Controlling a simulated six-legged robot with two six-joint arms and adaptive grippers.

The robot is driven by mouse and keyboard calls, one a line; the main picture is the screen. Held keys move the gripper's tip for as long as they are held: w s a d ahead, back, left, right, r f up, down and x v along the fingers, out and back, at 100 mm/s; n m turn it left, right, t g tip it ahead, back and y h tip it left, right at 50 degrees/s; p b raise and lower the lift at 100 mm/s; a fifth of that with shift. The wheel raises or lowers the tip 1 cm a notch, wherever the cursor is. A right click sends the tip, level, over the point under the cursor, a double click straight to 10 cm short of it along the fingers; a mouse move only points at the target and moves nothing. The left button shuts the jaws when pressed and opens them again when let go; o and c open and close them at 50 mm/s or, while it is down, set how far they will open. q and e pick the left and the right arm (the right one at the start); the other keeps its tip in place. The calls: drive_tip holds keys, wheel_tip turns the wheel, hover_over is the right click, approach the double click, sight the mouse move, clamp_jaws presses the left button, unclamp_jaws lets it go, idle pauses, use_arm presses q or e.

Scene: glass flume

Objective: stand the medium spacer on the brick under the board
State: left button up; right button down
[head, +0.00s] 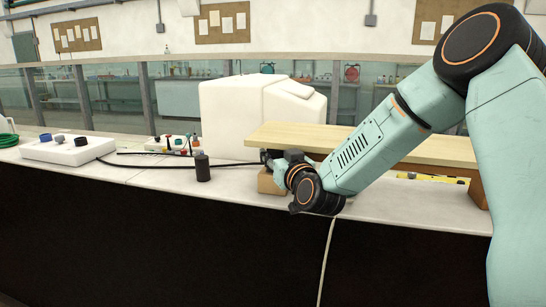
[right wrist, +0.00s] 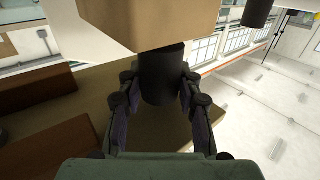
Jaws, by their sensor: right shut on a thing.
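My right gripper (head: 272,162) is at the left end of the wooden board (head: 330,140), just above the tan brick (head: 267,184). In the right wrist view its fingers (right wrist: 158,92) are shut on a dark cylindrical spacer (right wrist: 160,72). The brick (right wrist: 150,18) fills the top of that view, which looks upside down, and the board (right wrist: 90,117) lies behind the fingers. The spacer's end meets the brick's edge in the picture; I cannot tell whether they touch. Another dark cylinder (head: 202,167) stands upright on the bench left of the brick. My left gripper is not in view.
A large white container (head: 240,115) stands behind the board's left end. A brown support (head: 478,192) is under its right part. A white control box (head: 68,149) and a black cable (head: 140,165) lie to the left. The bench front is fairly clear.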

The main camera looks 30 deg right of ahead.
drive_tip(key=shift+f, duration=0.3)
idle(0.6)
drive_tip(key=c, duration=0.8)
unclamp_jaws()
drive_tip(key=shift+v, duration=4)
